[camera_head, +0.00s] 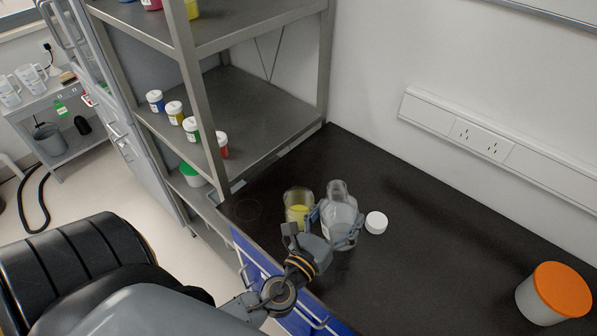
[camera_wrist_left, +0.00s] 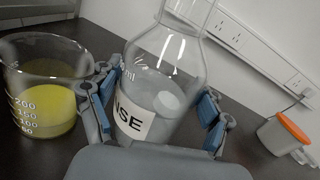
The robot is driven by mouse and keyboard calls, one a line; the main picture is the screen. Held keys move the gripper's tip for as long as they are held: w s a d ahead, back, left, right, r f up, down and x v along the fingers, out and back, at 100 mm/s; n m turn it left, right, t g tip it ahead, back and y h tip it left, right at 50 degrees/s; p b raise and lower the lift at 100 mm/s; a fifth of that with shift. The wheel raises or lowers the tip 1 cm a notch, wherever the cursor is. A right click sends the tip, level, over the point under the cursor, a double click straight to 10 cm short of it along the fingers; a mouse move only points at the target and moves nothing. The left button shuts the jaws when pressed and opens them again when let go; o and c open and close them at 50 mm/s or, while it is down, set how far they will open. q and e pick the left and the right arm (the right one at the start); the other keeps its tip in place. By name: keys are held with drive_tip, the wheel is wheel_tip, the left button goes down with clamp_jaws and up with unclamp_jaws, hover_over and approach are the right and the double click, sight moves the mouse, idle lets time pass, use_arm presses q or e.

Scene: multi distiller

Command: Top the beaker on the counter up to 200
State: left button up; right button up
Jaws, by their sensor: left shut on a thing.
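The glass beaker (camera_head: 298,205) stands on the dark counter and holds yellow liquid. In the left wrist view the beaker (camera_wrist_left: 45,105) shows white graduations including 200; I cannot tell exactly where the level sits against them. My left gripper (camera_head: 335,232) is shut around a clear bottle (camera_head: 340,210) just right of the beaker. In the left wrist view the bottle (camera_wrist_left: 160,90) stands between the blue-padded fingers, with clear liquid and a label ending in "NSE". Its neck is uncapped. I cannot tell whether its base touches the counter. My right gripper is not in view.
A white cap (camera_head: 376,222) lies right of the bottle. A white tub with an orange lid (camera_head: 562,287) stands far right. A metal shelf (camera_head: 250,105) with several coloured jars rises at the left. The counter (camera_head: 440,240) between cap and tub is clear.

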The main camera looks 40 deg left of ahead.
sight(331, 207)
use_arm(q)
drive_tip(key=shift+a+r+n, duration=0.1)
drive_tip(key=shift+r+n, duration=0.5)
drive_tip(key=shift+r, duration=0.05)
drive_tip(key=shift+r+n, duration=0.6)
drive_tip(key=shift+n, duration=0.1)
drive_tip(key=shift+a+r+n, duration=0.35)
drive_tip(key=shift+r+n, duration=0.2)
drive_tip(key=shift+n, duration=0.15)
drive_tip(key=shift+s+a+r+n, duration=0.1)
drive_tip(key=shift+r+n, duration=0.45)
drive_tip(key=shift+n, duration=0.15)
wheel_tip(331, 207, down, 4)
drive_tip(key=n+b, duration=0.1)
drive_tip(key=b, duration=0.3)
drive_tip(key=shift+r+n, duration=0.15)
drive_tip(key=shift+n, duration=0.15)
drive_tip(key=shift+f+b, duration=0.25)
drive_tip(key=shift+b, duration=0.15)
drive_tip(key=shift+r, duration=0.3)
drive_tip(key=shift+d+f+n+y, duration=0.2)
drive_tip(key=shift+n+y, duration=0.1)
drive_tip(key=shift+f, duration=0.1)
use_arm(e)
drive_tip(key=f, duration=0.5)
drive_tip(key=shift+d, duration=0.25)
